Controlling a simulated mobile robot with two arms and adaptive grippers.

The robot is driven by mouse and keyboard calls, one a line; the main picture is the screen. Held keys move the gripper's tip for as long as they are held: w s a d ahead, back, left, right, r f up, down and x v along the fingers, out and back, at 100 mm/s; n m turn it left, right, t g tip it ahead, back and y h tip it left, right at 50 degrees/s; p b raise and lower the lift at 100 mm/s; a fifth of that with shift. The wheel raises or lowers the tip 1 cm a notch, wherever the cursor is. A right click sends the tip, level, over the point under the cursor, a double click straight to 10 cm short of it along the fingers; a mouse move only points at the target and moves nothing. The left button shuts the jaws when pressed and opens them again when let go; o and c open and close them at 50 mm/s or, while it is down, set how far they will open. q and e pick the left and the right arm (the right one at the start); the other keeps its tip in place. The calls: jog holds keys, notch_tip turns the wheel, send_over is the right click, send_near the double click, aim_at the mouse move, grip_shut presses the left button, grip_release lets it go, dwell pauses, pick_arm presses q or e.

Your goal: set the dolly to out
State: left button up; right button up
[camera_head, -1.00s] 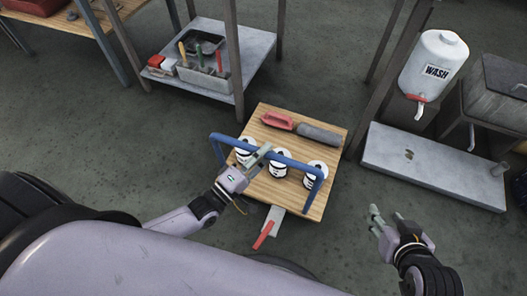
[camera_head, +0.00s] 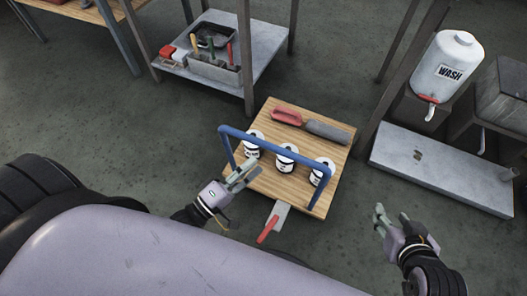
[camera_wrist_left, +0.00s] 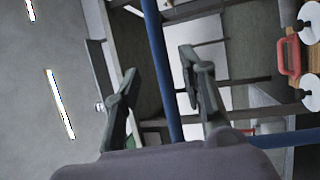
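The dolly (camera_head: 256,195) is a low wooden platform on the floor with a blue hoop handle (camera_head: 275,148) along its near side. A grey plate (camera_head: 281,212) with a red lever (camera_head: 268,229) sticks out at its near edge. My left gripper (camera_head: 241,174) is open and empty, just on the near side of the handle. In the left wrist view the blue bar (camera_wrist_left: 160,62) passes between the spread fingers (camera_wrist_left: 160,98), apparently beyond the tips. My right gripper (camera_head: 391,213) is open and empty, right of the dolly above the floor.
Several white cans (camera_head: 286,157), a red-handled tool (camera_head: 286,116) and a grey roller (camera_head: 327,131) are on the dolly. A shelf (camera_head: 255,76) stands behind. The wash container (camera_head: 447,62) and a grey slab (camera_head: 440,172) are at right.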

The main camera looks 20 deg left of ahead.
pick_arm(q)
jog(key=v, duration=0.3)
jog(key=shift+s+a, duration=0.2)
jog(key=shift+s, duration=0.15)
